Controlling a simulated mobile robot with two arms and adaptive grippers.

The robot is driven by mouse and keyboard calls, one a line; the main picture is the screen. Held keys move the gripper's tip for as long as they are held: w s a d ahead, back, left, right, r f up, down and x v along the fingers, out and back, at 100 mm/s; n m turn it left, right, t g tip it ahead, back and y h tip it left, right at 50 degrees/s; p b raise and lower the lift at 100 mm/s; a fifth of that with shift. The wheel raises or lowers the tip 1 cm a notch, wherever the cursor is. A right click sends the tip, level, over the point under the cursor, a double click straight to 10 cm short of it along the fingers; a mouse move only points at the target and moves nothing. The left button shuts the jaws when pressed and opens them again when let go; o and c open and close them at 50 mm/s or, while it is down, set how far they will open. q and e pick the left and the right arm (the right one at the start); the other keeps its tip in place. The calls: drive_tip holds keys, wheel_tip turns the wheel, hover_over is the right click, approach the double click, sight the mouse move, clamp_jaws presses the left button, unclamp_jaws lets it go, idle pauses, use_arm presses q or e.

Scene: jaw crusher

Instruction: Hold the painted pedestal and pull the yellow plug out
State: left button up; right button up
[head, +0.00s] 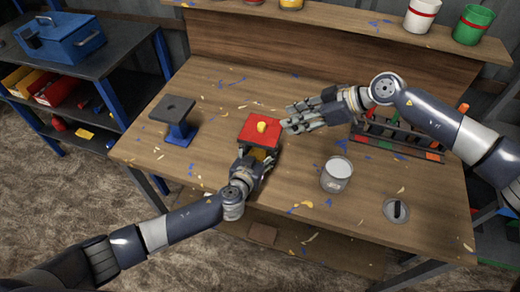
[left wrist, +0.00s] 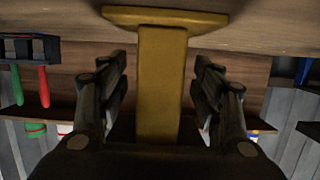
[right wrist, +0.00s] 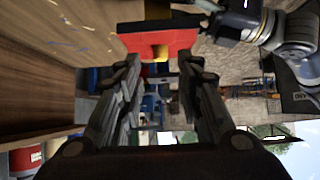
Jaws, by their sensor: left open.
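The painted pedestal has a red square top (head: 252,137) and a yellow post, which shows in the left wrist view (left wrist: 162,85). The yellow plug (head: 262,126) stands in the middle of the red top. It also shows ahead of the fingers in the right wrist view (right wrist: 159,53). My left gripper (head: 262,160) is open at the front of the pedestal, its fingers (left wrist: 162,75) on either side of the post with gaps showing. My right gripper (head: 286,118) is open and empty to the right of the plug, pointing at it, apart from it.
A blue pedestal with a dark top (head: 172,108) stands left. A clear container (head: 336,174) and a grey disc with a dark slot (head: 397,210) lie right. A rack of tools (head: 400,138) is behind my right forearm. Chips litter the wooden table (head: 215,90).

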use_arm(q)
clamp_jaws()
